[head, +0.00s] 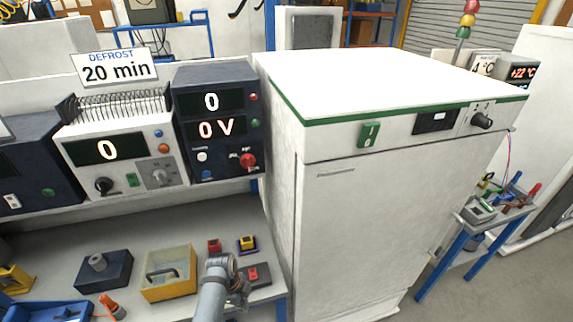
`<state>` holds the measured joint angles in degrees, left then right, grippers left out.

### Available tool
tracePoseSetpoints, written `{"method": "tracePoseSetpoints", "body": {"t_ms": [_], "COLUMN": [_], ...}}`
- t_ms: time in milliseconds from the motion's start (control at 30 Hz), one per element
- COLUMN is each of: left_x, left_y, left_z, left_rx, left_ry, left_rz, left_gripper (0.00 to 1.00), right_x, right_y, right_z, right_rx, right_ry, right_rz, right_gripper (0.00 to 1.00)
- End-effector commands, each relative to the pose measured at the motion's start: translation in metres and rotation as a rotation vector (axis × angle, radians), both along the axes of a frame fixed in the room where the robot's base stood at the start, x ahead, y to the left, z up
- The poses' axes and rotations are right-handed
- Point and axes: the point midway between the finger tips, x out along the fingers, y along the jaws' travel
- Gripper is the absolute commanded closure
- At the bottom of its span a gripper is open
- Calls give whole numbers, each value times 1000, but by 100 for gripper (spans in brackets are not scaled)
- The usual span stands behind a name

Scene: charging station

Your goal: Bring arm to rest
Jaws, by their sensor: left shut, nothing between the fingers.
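My left arm comes up from the bottom edge, and its left gripper (238,281) is small and partly hidden by my own wrist. It is shut with nothing held, over the front right part of the grey bench (225,220). A dark box with a red top part (258,273) lies just to the right of the gripper; I cannot tell whether they touch. My right gripper is not in view.
A yellow open box (168,285), a dark blue block (103,270) and small red and yellow pieces (247,243) lie on the bench. Instruments (215,122) stand behind. A large white cabinet (385,215) blocks the right side. A blue-legged side table (445,262) stands beyond it.

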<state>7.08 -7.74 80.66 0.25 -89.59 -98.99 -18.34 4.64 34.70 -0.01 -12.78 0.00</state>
Motion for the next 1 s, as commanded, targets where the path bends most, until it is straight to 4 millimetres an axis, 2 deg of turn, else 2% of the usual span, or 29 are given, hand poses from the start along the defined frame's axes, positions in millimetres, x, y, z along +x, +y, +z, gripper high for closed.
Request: {"method": "tracePoseSetpoints", "body": {"t_ms": [100, 200, 267, 367, 467, 567, 667, 700, 800, 900, 1000], "left_x": [-7, -15, -21, -35, -54, -82, -125, -149, -211, -267, -310], "left_y": [5, 9, 12, 20, 29, 41, 59, 69, 93, 115, 132], "left_z": [-28, -54, -70, -106, -146, -194, -255, -281, -339, -377, -397], "left_rx": [12, 24, 31, 45, 61, 81, 103, 112, 123, 121, 110], "left_ry": [6, 10, 13, 18, 22, 24, 24, 22, 7, -12, -29], "left_rz": [78, 157, 210, 323, 455, 618, 830, 933, 1196, 1421, 1587], "left_gripper": [100, 100, 100, 100, 100, 100, 100, 100, 100, 100, 100], "right_x": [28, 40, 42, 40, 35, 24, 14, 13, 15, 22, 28], "right_y": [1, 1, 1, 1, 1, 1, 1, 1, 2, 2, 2], "right_z": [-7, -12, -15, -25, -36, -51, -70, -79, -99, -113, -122], "right_rx": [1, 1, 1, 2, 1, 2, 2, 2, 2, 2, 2], "right_ry": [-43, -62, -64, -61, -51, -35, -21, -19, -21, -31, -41], "right_rz": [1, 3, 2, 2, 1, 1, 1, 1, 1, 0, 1], "right_gripper": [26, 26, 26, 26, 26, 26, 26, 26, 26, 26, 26]}}
